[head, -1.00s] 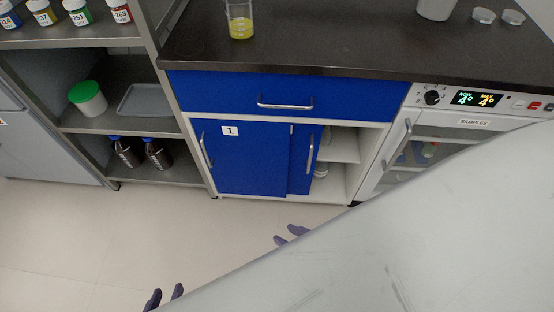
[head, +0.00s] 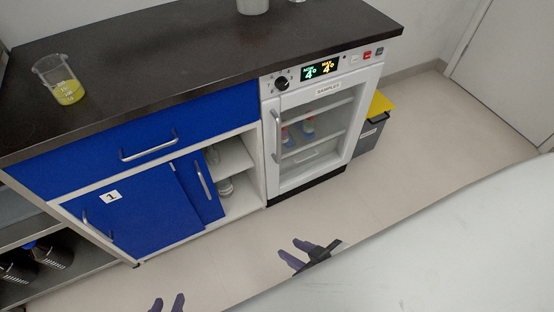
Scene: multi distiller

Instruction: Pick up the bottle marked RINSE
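No label reading RINSE can be made out in the head view. Dark bottles, one with a blue cap (head: 52,256), stand on the low shelf at the lower left, partly cut off, and no marking on them can be read. Small bottles (head: 308,126) stand behind the glass of the sample fridge, too small to read. My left gripper (head: 166,303) shows only its fingertips at the bottom edge, apart and empty. My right gripper (head: 297,254) is over the floor in front of the cabinet, fingers apart and empty. Both are far from any bottle.
A beaker with yellow liquid (head: 68,92) stands on the dark counter (head: 180,58). The blue cabinet (head: 130,213) is partly open, with glassware inside. The fridge (head: 349,105) is closed. A grey bin with a yellow lid (head: 379,104) stands beside it. The floor (head: 420,135) at the right is clear.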

